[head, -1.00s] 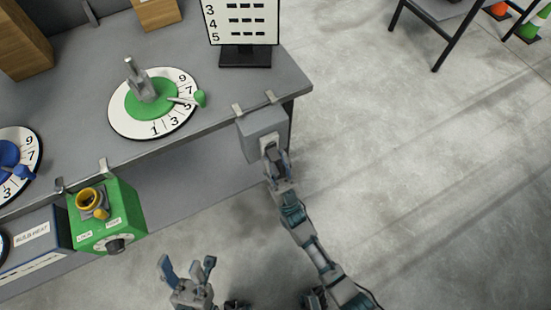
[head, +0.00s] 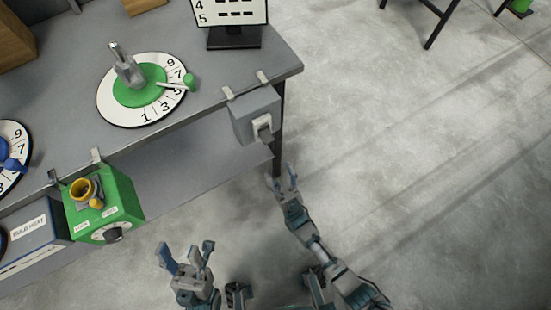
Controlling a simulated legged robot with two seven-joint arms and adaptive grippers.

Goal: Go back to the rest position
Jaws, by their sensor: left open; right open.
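My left gripper (head: 188,257) is open and empty, low in the head view, below and to the right of the green box. My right gripper (head: 281,180) is open and empty, in front of the table's right end. It is apart from the grey switch box (head: 254,114), which hangs on the table edge by two clips. The lever (head: 265,134) on that box's front points down and to the right.
A grey table (head: 215,60) carries a green numbered dial (head: 140,93), a blue dial (head: 10,157) and a display stand (head: 234,40). A green box (head: 106,208) and a blue box (head: 32,237) hang at its front edge. The floor (head: 420,170) at right is clear.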

